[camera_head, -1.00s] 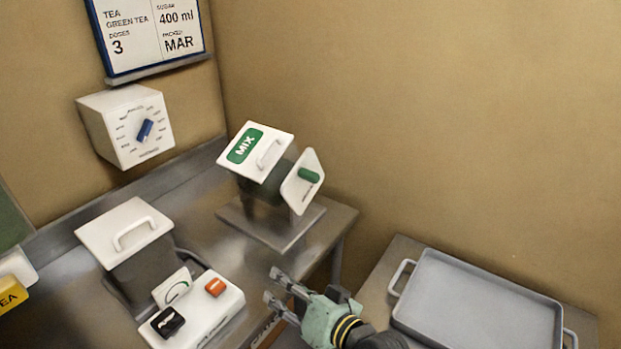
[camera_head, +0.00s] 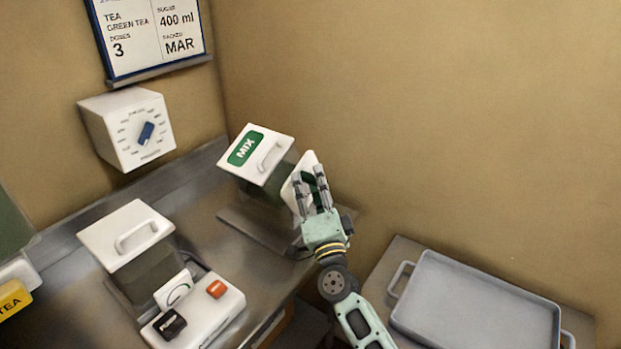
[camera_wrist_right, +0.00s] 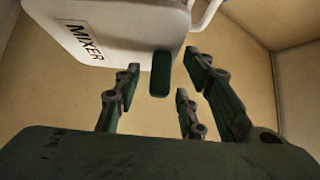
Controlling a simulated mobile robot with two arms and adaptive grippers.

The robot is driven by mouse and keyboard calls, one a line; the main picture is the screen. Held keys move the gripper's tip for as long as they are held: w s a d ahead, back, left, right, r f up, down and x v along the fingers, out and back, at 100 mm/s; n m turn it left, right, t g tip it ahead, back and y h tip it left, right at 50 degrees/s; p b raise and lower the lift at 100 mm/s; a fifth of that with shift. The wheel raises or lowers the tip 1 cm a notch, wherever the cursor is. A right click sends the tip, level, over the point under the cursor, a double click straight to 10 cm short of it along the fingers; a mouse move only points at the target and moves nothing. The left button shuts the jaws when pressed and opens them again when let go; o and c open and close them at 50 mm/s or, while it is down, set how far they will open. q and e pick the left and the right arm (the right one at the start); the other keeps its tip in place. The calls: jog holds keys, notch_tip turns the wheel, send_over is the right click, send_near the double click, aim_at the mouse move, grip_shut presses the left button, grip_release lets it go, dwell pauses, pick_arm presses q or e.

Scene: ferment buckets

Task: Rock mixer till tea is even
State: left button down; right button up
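The mixer (camera_head: 262,190) stands on the steel counter, with a white lid (camera_head: 258,155) bearing a green MIX label and a white handle. A white plate (camera_head: 290,188) on its right side carries a green grip, mostly hidden behind my right gripper (camera_head: 312,180) in the head view. In the right wrist view the green grip (camera_wrist_right: 161,75) juts down between the spread fingers of my right gripper (camera_wrist_right: 160,92), with space on both sides. That gripper is open. The tea inside the mixer cannot be made out. My left gripper is not in view.
A second lidded container (camera_head: 135,250) stands at the left of the counter, beside a white control box (camera_head: 215,312) with orange and black switches. A grey tray (camera_head: 480,310) lies at the right. A blue-knobbed dial (camera_head: 126,130) and a sign (camera_head: 150,35) hang on the wall.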

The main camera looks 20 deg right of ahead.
jog(key=shift+x, duration=0.8)
jog(key=shift+s+a, duration=0.1)
jog(key=c, duration=0.7)
jog(key=shift+f, duration=0.1)
grip_shut()
